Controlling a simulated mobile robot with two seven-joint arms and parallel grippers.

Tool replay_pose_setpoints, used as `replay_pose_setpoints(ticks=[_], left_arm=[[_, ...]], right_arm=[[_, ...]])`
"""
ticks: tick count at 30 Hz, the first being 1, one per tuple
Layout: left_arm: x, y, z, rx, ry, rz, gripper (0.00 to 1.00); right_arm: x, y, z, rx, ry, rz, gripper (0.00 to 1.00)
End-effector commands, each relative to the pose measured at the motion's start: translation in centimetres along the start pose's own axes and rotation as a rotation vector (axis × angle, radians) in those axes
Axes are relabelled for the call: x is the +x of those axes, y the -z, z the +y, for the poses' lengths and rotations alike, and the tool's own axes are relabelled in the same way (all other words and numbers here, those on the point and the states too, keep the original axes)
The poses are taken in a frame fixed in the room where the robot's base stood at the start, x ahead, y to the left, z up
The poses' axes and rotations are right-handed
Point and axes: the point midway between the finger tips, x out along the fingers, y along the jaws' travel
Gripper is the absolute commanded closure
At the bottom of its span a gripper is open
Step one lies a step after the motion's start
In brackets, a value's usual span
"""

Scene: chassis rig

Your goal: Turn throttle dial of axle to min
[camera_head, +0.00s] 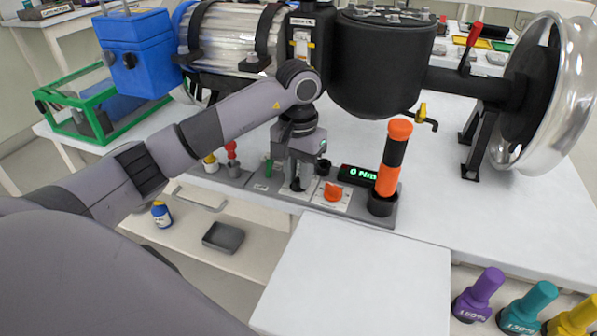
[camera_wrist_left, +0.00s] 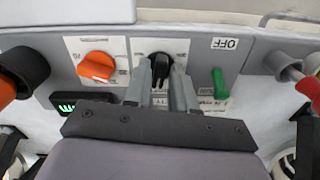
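A grey control panel (camera_head: 262,190) lies on the table below the axle assembly (camera_head: 385,60). In the left wrist view it carries an orange dial (camera_wrist_left: 97,67), a black dial (camera_wrist_left: 160,62) and a green switch (camera_wrist_left: 219,83). The orange dial also shows in the head view (camera_head: 333,192). The small labels are too blurred to tell which dial is the throttle. My left gripper (camera_head: 291,184) points down at the panel. In the left wrist view its fingers (camera_wrist_left: 161,82) stand a little apart on either side of the black dial's handle. Whether they press on it is unclear.
An orange-and-black upright handle (camera_head: 395,158) and a display with green characters (camera_head: 357,175) stand right of my gripper. Red and yellow levers (camera_head: 232,152) stand left. A silver wheel (camera_head: 565,95) is at the right. The white surface in front (camera_head: 355,275) is clear.

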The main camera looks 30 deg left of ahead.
Motion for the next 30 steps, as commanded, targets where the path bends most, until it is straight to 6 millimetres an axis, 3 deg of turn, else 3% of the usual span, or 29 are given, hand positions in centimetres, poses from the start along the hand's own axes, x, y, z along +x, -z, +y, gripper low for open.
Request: replay_pose_setpoints(ticks=[1, 2, 16, 30], left_arm=[[-0.01, 0.00, 0.02, 0.000, 0.000, 0.000, 0.93], [-0.02, 0.00, 0.02, 0.000, 0.000, 0.000, 1.00], [-0.09, 0.01, 0.00, -0.068, 0.000, -0.001, 1.00], [-0.17, 0.05, -0.03, -0.452, 0.000, 0.000, 1.00]], right_arm=[[0.01, 0.02, 0.01, 0.000, 0.000, 0.001, 1.00], [0.01, 0.02, 0.02, 0.000, 0.000, 0.001, 1.00], [0.10, 0.44, 0.12, -0.001, -0.002, 0.008, 1.00], [-0.13, 0.74, 0.12, -0.002, -0.002, 0.008, 1.00]])
